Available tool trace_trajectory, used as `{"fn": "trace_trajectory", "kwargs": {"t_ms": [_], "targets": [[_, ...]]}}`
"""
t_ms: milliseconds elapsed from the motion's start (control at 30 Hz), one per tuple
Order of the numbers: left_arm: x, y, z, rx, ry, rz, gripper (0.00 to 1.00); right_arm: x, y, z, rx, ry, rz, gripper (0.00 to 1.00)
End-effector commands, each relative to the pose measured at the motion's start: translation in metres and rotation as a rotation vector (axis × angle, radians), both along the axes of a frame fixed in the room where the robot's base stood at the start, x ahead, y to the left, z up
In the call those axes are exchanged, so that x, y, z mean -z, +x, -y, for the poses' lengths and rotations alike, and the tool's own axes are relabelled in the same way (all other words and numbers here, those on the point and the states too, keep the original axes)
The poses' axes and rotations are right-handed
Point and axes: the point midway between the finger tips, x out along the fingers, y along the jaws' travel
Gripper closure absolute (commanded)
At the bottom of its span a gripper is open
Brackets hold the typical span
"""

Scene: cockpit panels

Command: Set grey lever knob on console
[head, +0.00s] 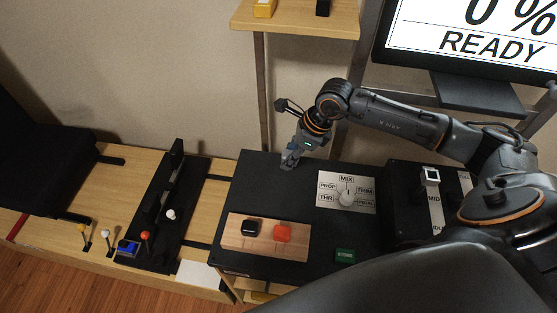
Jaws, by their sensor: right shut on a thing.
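The black console (300,178) stands in the middle of the head view. My right gripper (290,160) comes in from the right and points down at the console's back left part. It is shut on a small grey piece, which looks like the grey lever knob (288,163). The fingers hide most of it, so its exact setting cannot be told. My left gripper is not in view.
A labelled dial (346,197), a wooden plate (250,240) with a black and a red button, and a green button (345,256) sit on the console. A lever box (405,190) stands right. Small levers (146,237) stand left. A monitor (470,40) is behind.

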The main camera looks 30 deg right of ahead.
Motion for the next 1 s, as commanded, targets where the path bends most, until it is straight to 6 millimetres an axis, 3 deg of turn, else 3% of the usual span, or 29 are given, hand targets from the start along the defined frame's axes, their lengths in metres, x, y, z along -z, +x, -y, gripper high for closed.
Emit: {"fn": "trace_trajectory", "kwargs": {"t_ms": [100,300,467,733,1000], "targets": [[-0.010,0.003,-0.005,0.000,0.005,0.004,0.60,0.022,0.018,-0.003,0.002,0.003,-0.004,1.00],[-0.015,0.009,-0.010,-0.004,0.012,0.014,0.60,0.047,0.039,-0.003,0.001,0.002,0.000,1.00],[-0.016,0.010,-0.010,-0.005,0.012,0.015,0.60,0.055,0.045,-0.004,0.001,0.001,0.000,1.00],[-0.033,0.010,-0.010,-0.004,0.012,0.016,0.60,0.086,0.048,-0.004,0.000,0.001,-0.002,1.00],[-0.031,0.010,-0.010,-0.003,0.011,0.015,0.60,0.090,0.048,-0.004,0.000,0.001,-0.001,1.00]]}}
